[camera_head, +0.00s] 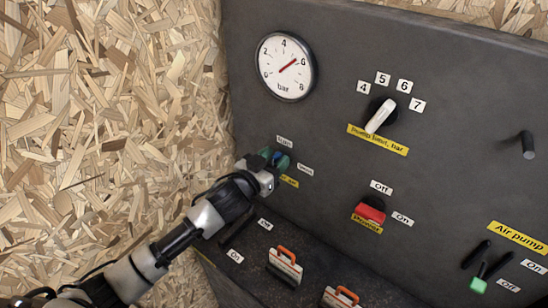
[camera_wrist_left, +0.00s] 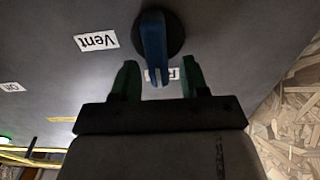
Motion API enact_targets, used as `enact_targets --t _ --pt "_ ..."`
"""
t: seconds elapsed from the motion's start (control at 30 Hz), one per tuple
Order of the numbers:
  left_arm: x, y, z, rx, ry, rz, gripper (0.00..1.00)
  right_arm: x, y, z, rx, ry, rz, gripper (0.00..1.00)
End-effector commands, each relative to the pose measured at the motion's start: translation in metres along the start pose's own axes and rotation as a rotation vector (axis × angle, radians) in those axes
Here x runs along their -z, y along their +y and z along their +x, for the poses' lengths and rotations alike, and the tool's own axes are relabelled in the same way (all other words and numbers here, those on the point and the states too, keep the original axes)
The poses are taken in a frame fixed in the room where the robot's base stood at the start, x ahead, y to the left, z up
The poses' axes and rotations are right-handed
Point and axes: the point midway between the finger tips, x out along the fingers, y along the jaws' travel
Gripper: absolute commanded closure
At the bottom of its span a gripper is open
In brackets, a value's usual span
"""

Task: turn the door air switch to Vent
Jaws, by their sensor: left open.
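The door air switch (camera_wrist_left: 153,35) is a blue lever knob on a round black base, seen in the left wrist view. The white mark at its end points toward a white label (camera_wrist_left: 174,73) partly hidden by my fingers. The Vent label (camera_wrist_left: 97,41) is off to the left in that view. My left gripper (camera_wrist_left: 158,76) is open, one green finger on each side of the lever's marked end; I cannot tell whether they touch it. In the head view the left gripper (camera_head: 275,158) is at the panel and hides most of the switch. My right gripper is not in view.
The grey panel carries a pressure gauge (camera_head: 286,67), a white pump limit knob (camera_head: 380,115), a red switch (camera_head: 371,210), and an air pump lever (camera_head: 478,284). Orange-handled switches (camera_head: 285,263) sit on the lower ledge. A chipboard wall (camera_head: 110,110) stands at the left.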

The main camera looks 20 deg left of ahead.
Motion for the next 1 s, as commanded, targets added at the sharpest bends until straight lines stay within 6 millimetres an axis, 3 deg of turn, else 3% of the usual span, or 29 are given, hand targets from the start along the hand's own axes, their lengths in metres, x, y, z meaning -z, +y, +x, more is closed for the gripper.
enact_targets --t 0.2,0.5,1.0 --pt "-0.0004 0.0003 0.0003 0.0 0.0 0.0 0.55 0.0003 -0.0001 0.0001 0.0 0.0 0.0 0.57" --pt "-0.0004 0.0002 0.0 0.0 -0.001 0.0 1.0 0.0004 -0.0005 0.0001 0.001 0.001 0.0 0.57" --pt "0.0005 0.0036 0.0003 0.0 0.0 0.118 1.0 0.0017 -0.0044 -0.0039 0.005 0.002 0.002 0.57"
